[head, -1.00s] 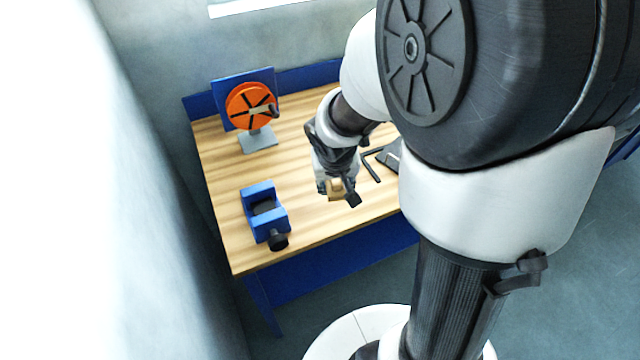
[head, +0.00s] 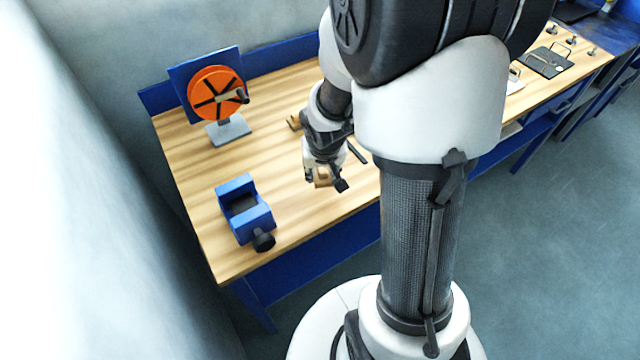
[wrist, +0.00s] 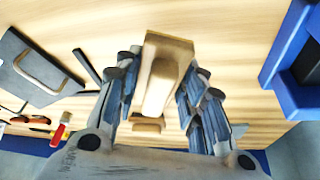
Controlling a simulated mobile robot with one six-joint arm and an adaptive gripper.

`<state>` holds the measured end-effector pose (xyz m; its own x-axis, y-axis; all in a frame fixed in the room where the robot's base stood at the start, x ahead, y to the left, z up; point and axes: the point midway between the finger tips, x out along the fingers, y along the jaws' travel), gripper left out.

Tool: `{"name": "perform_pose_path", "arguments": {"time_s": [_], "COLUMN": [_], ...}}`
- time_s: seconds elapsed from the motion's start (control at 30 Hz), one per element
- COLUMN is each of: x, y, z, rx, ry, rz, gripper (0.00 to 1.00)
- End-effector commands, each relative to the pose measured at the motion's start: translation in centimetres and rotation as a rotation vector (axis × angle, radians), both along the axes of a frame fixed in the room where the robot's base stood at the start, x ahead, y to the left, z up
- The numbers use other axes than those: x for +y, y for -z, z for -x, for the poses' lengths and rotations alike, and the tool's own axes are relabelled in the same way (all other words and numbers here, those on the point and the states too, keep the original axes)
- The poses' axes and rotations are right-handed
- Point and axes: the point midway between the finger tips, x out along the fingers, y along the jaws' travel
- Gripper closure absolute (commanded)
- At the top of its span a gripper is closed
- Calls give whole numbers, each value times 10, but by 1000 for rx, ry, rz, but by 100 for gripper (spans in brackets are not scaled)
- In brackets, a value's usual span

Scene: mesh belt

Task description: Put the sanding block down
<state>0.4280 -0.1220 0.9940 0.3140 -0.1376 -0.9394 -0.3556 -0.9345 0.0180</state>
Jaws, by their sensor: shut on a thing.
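The sanding block (head: 322,178) is a small tan wooden block with a raised part. My gripper (head: 325,182) is shut on it, over the front part of the wooden bench (head: 285,225). In the wrist view the block (wrist: 167,52) sits between the two dark fingers of my gripper (wrist: 160,82), with bench wood behind it. I cannot tell from these views whether its underside touches the bench.
A blue vise (head: 241,212) stands left of my gripper. An orange wheel (head: 217,93) on a grey stand is at the back left. A dark clipboard-like plate (wrist: 38,68) and a red-handled tool (wrist: 60,132) lie left in the wrist view. Bare wood lies between vise and gripper.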

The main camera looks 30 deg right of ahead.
Motion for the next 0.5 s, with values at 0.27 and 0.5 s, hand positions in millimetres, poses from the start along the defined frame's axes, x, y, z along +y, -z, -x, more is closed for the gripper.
{"name": "perform_pose_path", "arguments": {"time_s": [0.27,0.5], "x": [0,0], "y": [23,52], "z": [0,0], "rx": [-1,-1], "ry": [0,0], "rz": [0,0], "gripper": [100,100]}}
